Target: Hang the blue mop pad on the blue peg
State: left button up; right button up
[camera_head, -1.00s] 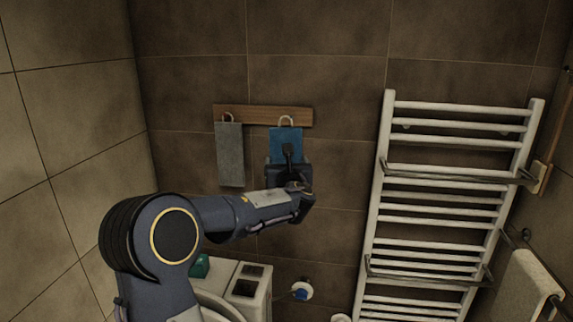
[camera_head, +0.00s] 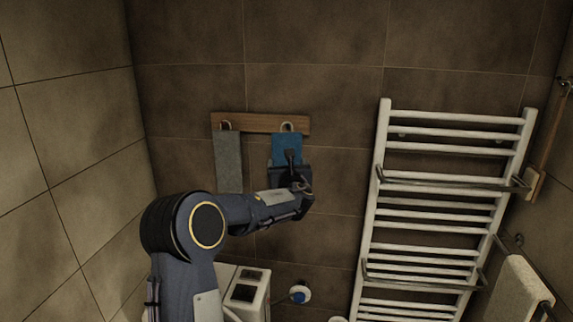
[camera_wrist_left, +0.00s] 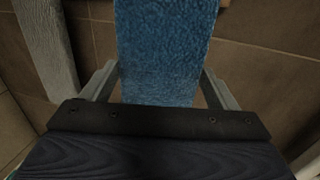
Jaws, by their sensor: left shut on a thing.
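The blue mop pad (camera_head: 287,143) hangs down flat just below a pale loop-shaped peg (camera_head: 287,127) at the right end of a wooden rail (camera_head: 256,122) on the back wall. Its top edge overlaps the rail's lower edge; I cannot tell whether it is on the peg. No blue colour shows on this peg. My left gripper (camera_head: 290,160) is shut on the pad's lower part. In the left wrist view the pad (camera_wrist_left: 165,45) runs up between the two grey fingers (camera_wrist_left: 158,88). My right gripper is not in view.
A grey cloth (camera_head: 228,163) hangs from the rail's left peg, close beside the pad. A white towel radiator (camera_head: 433,205) stands to the right, with a pale towel (camera_head: 517,290) at the lower right. A white appliance (camera_head: 247,290) and a blue-knobbed wall fitting (camera_head: 299,294) are below.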

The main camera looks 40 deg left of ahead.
pick_arm(q)
jog(key=w, duration=0.1)
jog(key=w+a+f, duration=0.1)
jog(key=w, duration=0.1)
jog(key=shift+a+f, duration=0.2)
jog(key=shift+a, duration=0.1)
dwell(0.3)
dwell(0.5)
